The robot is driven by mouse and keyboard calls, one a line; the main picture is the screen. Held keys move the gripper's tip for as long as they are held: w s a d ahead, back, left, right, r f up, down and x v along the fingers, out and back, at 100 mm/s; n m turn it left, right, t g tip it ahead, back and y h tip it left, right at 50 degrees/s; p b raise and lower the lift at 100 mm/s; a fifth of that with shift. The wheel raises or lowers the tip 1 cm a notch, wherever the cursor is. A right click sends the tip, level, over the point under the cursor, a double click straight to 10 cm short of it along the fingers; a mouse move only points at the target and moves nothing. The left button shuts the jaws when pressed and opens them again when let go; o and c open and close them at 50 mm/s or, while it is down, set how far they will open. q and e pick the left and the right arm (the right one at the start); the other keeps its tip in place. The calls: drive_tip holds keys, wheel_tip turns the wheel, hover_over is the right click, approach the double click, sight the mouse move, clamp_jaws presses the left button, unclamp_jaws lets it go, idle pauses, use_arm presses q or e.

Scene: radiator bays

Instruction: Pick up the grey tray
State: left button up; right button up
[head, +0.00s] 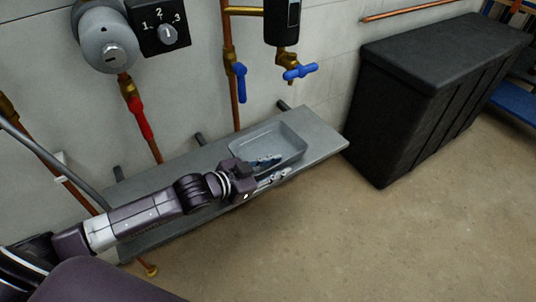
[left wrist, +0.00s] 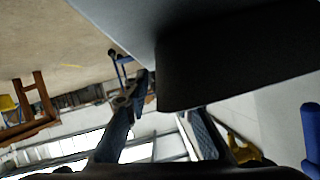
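The grey tray (head: 291,134) is a shallow rectangular basin. It sits upright on a narrow grey bench (head: 325,141) along the wall, in the head view. My left gripper (head: 276,168) reaches in from the left, over the near left part of the tray. Its two fingers are apart, one seen against the tray's inside and one against its near edge. I cannot tell whether they touch it. My right gripper is not in view.
Copper pipes, a red valve handle (head: 140,118) and blue handles (head: 300,72) are on the wall behind. The front floor is clear.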

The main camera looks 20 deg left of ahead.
use_arm(q)
clamp_jaws()
idle(0.6)
